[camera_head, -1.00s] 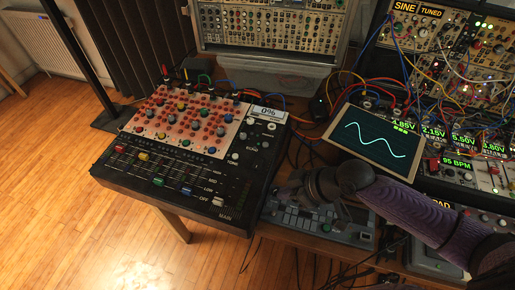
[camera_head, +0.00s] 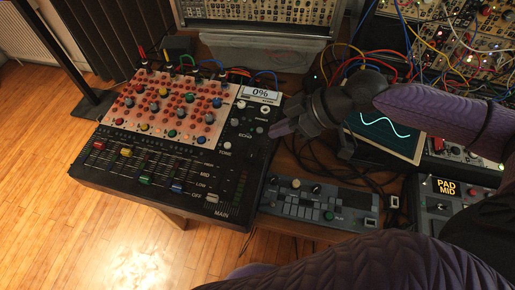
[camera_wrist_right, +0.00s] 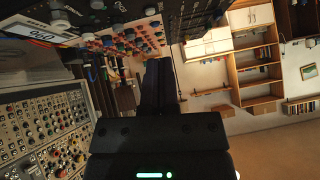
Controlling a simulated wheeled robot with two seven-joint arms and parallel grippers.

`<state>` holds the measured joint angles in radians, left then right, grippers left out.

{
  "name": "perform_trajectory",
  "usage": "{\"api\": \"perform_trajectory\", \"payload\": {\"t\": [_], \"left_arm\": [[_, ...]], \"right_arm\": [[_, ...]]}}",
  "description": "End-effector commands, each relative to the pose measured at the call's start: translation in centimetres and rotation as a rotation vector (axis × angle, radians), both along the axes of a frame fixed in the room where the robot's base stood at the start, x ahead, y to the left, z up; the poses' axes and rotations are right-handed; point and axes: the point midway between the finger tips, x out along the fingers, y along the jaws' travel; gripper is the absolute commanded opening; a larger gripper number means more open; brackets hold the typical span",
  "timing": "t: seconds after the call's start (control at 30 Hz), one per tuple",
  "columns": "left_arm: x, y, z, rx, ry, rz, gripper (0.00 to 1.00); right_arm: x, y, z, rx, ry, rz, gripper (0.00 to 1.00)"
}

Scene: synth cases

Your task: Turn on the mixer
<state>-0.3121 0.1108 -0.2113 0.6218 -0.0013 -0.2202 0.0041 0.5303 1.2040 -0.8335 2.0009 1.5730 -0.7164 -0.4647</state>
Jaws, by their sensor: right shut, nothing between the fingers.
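My left gripper is out of view.
A small grey keypad device (camera_head: 318,205) lies right of the mixer. A wave screen (camera_head: 385,130) is partly behind my right arm. Patch cables and modular racks (camera_head: 460,50) crowd the back and right. Wooden floor (camera_head: 60,235) is free at the left.

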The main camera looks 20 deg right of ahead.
Motion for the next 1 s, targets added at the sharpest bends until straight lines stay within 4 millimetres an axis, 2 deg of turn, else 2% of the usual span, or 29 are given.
{"api": "perform_trajectory", "payload": {"t": [0.1,0.27,0.3,0.43,0.57,0.9,1.0], "left_arm": [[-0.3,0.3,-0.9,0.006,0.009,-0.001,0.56],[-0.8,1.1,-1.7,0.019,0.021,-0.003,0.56],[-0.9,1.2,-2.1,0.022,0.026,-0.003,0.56],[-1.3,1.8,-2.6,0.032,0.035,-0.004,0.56],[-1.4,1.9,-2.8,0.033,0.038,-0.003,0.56],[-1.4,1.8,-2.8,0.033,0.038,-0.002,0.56],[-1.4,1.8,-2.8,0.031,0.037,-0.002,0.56]], "right_arm": [[0.9,1.8,-2.1,0.004,0.001,0.003,0.0],[2.0,4.0,-4.5,0.002,0.0,0.003,0.0],[1.8,3.8,-5.4,-0.001,0.003,0.0,0.0],[1.5,3.9,-7.2,-0.001,0.002,0.0,0.0],[1.5,3.9,-7.9,-0.001,0.002,0.0,0.0],[1.4,3.9,-8.0,-0.001,0.0,-0.001,0.0],[1.2,4.0,-8.6,0.0,0.002,-0.001,0.0]]}}
